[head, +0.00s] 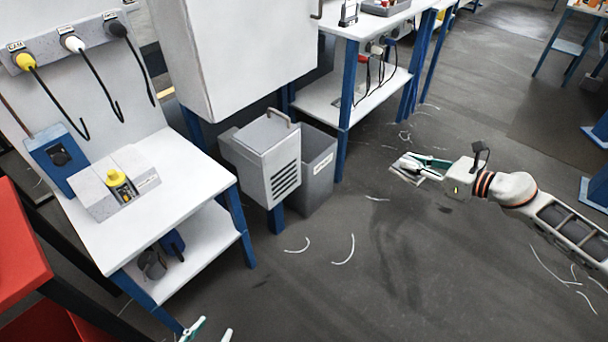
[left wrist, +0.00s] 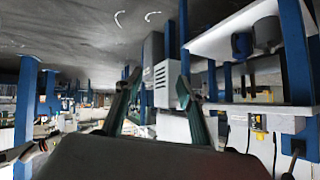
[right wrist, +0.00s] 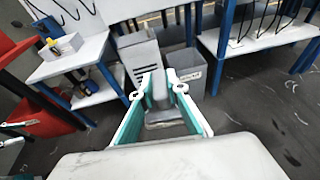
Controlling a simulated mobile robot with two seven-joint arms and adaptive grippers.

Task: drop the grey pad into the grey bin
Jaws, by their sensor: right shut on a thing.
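The grey bin (head: 318,172) stands on the floor, open at the top, beside a vented light-grey box. It also shows in the right wrist view (right wrist: 185,64), ahead of the fingertips. My right gripper (head: 408,167) is above the floor to the right of the bin, apart from it. It is shut on the grey pad, which shows partly between the fingers in the right wrist view (right wrist: 165,116). My left gripper (head: 211,332) is at the bottom edge of the head view, its fingers apart. The left wrist view shows the open fingers (left wrist: 158,82) with nothing between them.
The vented box (head: 268,158) on a blue post stands just left of the bin. A white workbench (head: 160,205) is at the left, a blue-legged shelf (head: 325,105) behind the bin. A red cabinet (head: 20,250) is at the far left. The floor between bin and right gripper is clear.

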